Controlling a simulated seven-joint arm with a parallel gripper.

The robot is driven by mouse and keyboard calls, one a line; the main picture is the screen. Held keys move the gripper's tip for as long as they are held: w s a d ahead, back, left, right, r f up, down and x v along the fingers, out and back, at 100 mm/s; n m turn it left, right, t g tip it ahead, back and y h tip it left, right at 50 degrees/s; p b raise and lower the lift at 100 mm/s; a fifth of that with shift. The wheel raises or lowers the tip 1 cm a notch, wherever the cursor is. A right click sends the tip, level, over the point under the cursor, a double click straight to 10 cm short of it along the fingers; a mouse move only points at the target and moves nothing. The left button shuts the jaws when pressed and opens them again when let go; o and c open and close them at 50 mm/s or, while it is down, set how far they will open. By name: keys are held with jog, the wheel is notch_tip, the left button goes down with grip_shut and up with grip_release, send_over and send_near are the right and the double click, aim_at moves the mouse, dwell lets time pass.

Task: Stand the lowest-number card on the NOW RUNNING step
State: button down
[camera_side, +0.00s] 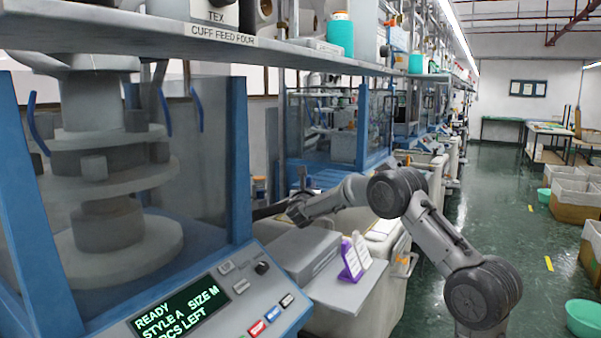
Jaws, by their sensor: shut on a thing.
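A purple holder (347,268) stands on a light grey shelf right of the grey box, with white cards (360,252) leaning upright in it. Their numbers are too small to read. My gripper (264,212) is at the left end of my arm, beyond the grey box and beside the blue machine post, apart from the holder. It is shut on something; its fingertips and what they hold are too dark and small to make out. No NOW RUNNING label can be read, so I cannot tell which surface is that step.
A grey box (296,255) sits beside the control panel (215,305), which reads READY, STYLE A, SIZE M. The blue-framed knitting machine (240,160) stands at the left. A long shelf (300,52) runs overhead. The green floor aisle (510,220) is open at the right.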

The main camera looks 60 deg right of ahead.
notch_tip(320, 180, down, 10)
jog(key=d, duration=0.2)
jog(key=shift+s+d+m+g, duration=0.3)
jog(key=shift+s+d+g, duration=0.05)
jog(key=shift+g, duration=0.05)
jog(key=shift+f, duration=0.7)
dwell(0.5)
jog(key=c, duration=0.7)
grip_release()
jog(key=shift+c, duration=0.2)
jog(key=shift+a, duration=0.1)
